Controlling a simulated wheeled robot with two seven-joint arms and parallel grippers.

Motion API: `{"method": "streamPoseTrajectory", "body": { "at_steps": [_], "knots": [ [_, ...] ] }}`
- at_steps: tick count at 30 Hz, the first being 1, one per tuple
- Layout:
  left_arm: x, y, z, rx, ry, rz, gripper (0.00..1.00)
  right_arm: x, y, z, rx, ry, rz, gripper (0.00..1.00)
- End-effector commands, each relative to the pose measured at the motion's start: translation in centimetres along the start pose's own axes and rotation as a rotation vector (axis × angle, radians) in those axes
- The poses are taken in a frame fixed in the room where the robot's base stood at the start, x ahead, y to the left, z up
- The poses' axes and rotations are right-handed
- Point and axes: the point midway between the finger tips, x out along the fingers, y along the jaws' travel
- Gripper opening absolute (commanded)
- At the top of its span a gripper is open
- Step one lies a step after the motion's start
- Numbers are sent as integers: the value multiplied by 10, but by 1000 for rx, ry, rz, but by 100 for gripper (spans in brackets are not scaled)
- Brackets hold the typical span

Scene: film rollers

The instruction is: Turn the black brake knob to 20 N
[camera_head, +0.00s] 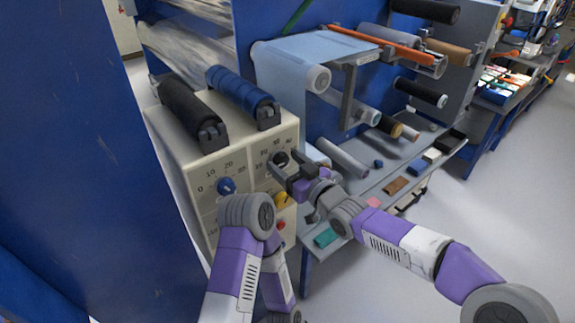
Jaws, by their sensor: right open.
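The beige control box (185,160) stands at the left of centre. The black brake knob (279,158) is on the upper right of its front face, with printed scale numbers around it. The knob's pointer is too small to read. My right gripper (284,162) is open, its two dark fingers reaching to the black knob, one on either side. I cannot tell whether they touch it. My left arm (232,275) rises from the bottom and bends in front of the box's lower front. Its gripper does not show.
A blue knob (227,185) with its own scale sits left of the black knob. A yellow knob (282,200) and a red button (280,224) are below. Two rollers, black (190,113) and blue (240,95), top the box. A shelf (400,170) with small blocks lies right.

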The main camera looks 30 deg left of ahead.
Motion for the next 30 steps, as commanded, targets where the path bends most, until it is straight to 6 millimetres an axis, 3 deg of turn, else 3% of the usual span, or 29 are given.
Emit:
{"method": "streamPoseTrajectory", "body": {
  "at_steps": [7, 18, 30],
  "knots": [
    [0, 0, 0, 0, 0, 0, 0, 0, 0, 0, 0, -1, 0, 68],
    [0, 0, 0, 0, 0, 0, 0, 0, 0, 0, 1, -1, 0, 13],
    [-8, 3, 0, 0, 0, 0, 0, 0, 1, 0, 97, -2, 0, 13]
  ]
}}
